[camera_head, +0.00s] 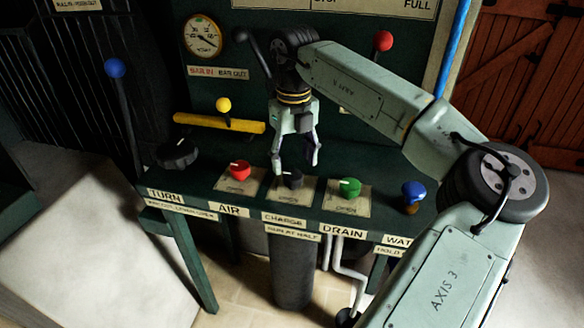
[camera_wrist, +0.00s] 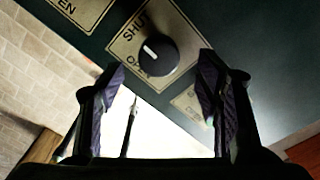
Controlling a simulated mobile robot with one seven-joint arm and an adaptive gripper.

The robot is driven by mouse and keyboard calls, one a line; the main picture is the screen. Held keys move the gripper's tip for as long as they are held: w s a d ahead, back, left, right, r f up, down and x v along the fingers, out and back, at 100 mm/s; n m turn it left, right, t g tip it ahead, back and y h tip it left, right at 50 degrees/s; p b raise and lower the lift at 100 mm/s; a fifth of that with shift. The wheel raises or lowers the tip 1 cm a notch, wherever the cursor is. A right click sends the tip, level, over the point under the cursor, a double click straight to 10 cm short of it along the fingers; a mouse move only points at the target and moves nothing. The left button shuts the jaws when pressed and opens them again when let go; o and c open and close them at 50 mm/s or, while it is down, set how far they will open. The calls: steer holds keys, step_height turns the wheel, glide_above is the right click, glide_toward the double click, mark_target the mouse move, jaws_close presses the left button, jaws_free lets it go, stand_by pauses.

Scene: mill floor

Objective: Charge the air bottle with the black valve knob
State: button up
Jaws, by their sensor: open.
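The black valve knob (camera_head: 292,180) sits on a tan plate on the green bench, above the CHARGE label (camera_head: 284,219). My gripper (camera_head: 295,168) is open and points down at this knob from just above and behind it. In the wrist view the black knob (camera_wrist: 152,57) lies beyond the two fingertips, apart from them, with its white pointer near the SHUT lettering. A dark cylinder (camera_head: 292,270), perhaps the air bottle, stands under the bench. A gauge (camera_head: 203,37) is on the panel at the back left.
A red knob (camera_head: 240,171) is left of the black one and a green knob (camera_head: 349,188) right. Levers with blue (camera_head: 115,68) and red (camera_head: 383,41) balls stand nearby.

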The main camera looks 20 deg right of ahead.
mark_target(293, 175)
steer(key=shift+f, duration=1.9)
steer(key=shift+c, duration=0.5)
steer(key=shift+a, duration=0.1)
steer(key=c, duration=1.1)
